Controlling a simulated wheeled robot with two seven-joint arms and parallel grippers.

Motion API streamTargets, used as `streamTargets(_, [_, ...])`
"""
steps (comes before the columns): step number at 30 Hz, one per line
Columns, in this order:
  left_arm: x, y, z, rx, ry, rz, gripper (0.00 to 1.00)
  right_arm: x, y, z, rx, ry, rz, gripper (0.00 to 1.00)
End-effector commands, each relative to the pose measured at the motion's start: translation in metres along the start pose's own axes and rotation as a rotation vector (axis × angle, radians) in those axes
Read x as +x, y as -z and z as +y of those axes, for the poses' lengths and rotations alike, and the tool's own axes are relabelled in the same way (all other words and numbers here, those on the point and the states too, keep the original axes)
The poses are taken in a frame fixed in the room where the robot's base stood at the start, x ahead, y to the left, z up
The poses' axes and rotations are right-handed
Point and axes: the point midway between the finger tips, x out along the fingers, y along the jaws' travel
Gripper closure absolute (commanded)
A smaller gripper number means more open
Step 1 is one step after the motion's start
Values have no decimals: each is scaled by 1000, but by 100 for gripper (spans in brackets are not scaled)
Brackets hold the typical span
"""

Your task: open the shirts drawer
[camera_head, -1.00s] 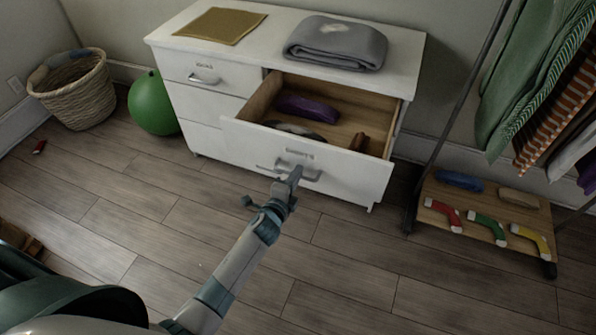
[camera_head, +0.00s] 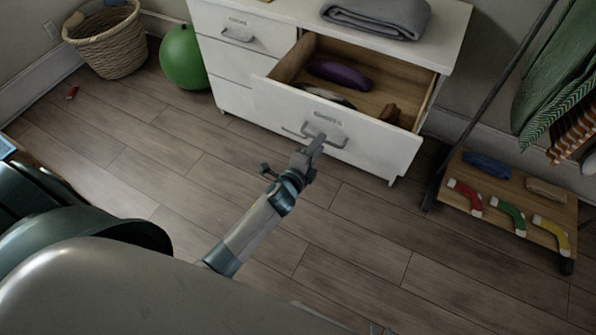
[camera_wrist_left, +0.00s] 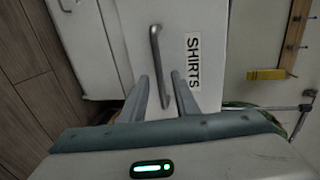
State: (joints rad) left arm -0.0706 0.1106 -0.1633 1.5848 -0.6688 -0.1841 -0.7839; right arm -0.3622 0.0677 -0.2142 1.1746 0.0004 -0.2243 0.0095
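The shirts drawer (camera_head: 345,148) is pulled well out of the white dresser. Its front, handle (camera_head: 325,135) and label show, and a rolled purple cloth (camera_head: 338,74) and a brown item (camera_head: 390,114) lie inside. In the left wrist view the bar handle (camera_wrist_left: 155,50) runs beside the SHIRTS label (camera_wrist_left: 193,62). My left gripper (camera_head: 314,146) is at the handle. Its two fingers (camera_wrist_left: 160,80) are apart, with the bar showing between them and no clear contact.
A green ball (camera_head: 184,58) and a wicker basket (camera_head: 108,42) stand left of the dresser. A clothes rack with a low wooden shelf (camera_head: 500,222) of coloured socks is at the right. A small red item (camera_head: 72,93) lies on the floor. The floor before the drawer is clear.

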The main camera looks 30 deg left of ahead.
Motion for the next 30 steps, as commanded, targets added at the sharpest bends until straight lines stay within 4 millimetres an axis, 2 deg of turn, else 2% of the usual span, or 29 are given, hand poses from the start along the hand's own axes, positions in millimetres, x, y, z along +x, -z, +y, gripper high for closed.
streamTargets(12, [-84,0,2,0,-2,1,72,2,-2,1,2,-2,-16,69])
streamTargets(18, [-117,0,2,0,-2,0,72,4,-6,4,4,-5,-37,69])
streamTargets(24, [-136,0,1,1,-1,0,72,3,-8,7,5,-8,-50,69])
streamTargets(30, [-141,0,0,1,0,0,72,2,-6,8,6,-10,-53,69])
